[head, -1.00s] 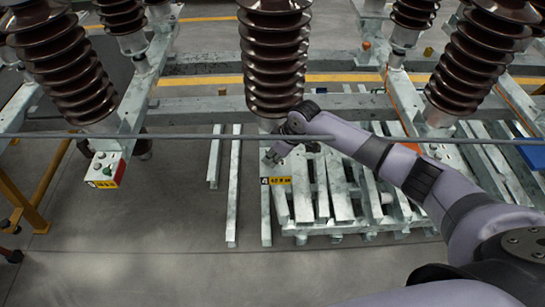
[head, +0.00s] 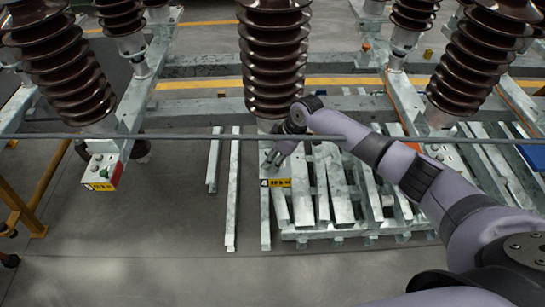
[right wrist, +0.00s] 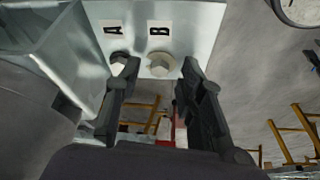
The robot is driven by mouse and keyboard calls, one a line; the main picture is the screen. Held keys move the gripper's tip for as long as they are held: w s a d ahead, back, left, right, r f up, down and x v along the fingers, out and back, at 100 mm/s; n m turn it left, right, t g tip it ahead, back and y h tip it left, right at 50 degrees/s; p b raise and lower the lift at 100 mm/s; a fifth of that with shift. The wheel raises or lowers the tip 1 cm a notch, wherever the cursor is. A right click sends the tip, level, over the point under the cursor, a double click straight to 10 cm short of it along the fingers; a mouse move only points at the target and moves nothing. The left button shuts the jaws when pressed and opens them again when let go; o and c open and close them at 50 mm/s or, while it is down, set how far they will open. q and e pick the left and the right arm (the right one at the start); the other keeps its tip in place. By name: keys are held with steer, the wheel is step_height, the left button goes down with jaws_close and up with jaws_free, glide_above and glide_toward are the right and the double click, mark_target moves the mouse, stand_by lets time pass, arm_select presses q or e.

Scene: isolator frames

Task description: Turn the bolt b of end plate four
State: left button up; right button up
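End plate four is the end of a galvanised beam under the middle brown insulator. In the right wrist view the pale metal plate (right wrist: 190,22) bears paper labels A and B. Bolt b (right wrist: 160,66), a silver hex head on a washer, sits below label B. A darker bolt (right wrist: 119,58) sits below label A, partly behind the left finger. My right gripper (right wrist: 161,68) is open, its fingers either side of bolt b in the picture; contact is not clear. It also shows in the head view (head: 276,154). My left gripper is not in view.
Brown ribbed insulators (head: 273,60) stand on galvanised beams. A thin grey bar (head: 200,136) crosses the head view. Stacked steel profiles (head: 335,190) lie right of the plate. The front floor is clear.

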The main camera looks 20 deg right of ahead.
steer(key=v, duration=1.2)
stand_by(0.4)
